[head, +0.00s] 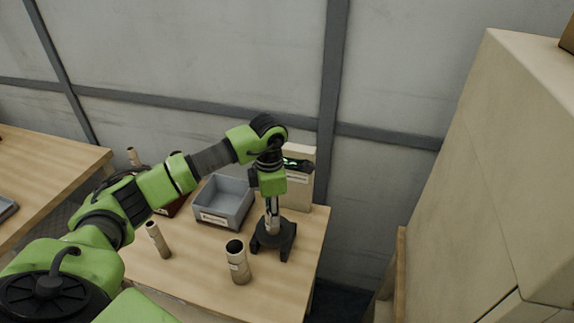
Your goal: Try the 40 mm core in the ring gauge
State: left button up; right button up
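My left gripper (270,252) points down over the right part of the wooden table, its dark fingers spread apart. I see nothing held between them, though the palm hides part of the space. A wide tan core (239,266) with a dark open top and a label stands upright just left of the fingers, nearer the front edge. A thinner tan core (158,240) stands upright further left. I cannot tell which core is 40 mm. I cannot make out the ring gauge. My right gripper is out of view.
A grey open bin (222,214) with a label stands behind the cores. A dark reddish box is partly hidden behind my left arm. A beige upright panel (304,193) stands at the back right. Large tan boxes (480,180) rise right of the table. Bare tabletop (195,265) lies between the cores.

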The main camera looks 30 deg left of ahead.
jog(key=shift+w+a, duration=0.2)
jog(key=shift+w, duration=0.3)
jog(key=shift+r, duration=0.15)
pick_arm(q)
jog(key=shift+r+p, duration=1.35)
jog(key=shift+r, duration=0.8)
jog(key=shift+r+p, duration=1.7)
jog(key=shift+r, duration=1.6)
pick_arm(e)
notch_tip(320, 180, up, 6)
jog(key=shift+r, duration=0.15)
pick_arm(q)
jog(key=shift+a, duration=0.1)
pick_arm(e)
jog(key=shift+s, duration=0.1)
